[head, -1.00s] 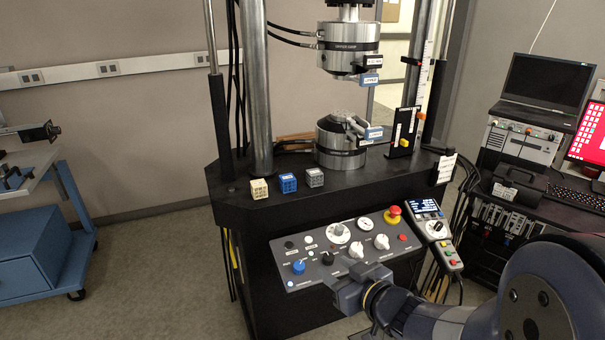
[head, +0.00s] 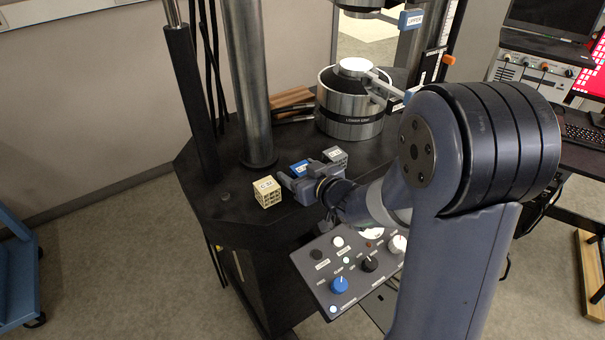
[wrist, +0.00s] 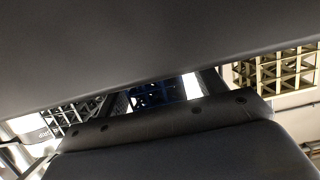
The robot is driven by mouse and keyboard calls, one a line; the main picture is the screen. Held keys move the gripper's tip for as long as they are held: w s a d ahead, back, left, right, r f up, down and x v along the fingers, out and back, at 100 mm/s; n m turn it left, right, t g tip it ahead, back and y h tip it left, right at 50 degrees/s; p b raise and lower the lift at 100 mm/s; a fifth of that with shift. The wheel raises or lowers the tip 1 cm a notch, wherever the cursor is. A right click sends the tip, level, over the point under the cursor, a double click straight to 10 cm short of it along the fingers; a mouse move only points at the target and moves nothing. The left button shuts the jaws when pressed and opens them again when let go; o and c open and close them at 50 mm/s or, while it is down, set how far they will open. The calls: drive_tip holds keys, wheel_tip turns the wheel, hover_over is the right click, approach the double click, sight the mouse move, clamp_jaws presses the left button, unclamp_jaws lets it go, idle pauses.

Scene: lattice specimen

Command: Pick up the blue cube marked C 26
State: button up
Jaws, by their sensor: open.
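The blue cube (head: 299,167) sits on the black machine table, between a cream cube and a grey one. Only part of its top shows in the head view, and its marking is too small to read. My gripper (head: 302,177) is open and right at the blue cube on its near side, hiding its front. In the wrist view, blue lattice (wrist: 152,95) shows in the gap between large dark gripper parts. I cannot tell whether the fingers touch it.
The cream lattice cube (head: 267,192) stands close to the gripper's left, and the grey cube (head: 335,155) close to its right. The steel lower grip (head: 350,112) and a column (head: 250,90) rise behind. The control panel (head: 340,265) lies below the front edge.

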drive_tip(key=shift+w+a+f, duration=0.1)
drive_tip(key=shift+w+a, duration=0.05)
drive_tip(key=shift+w, duration=0.05)
drive_tip(key=c, duration=1)
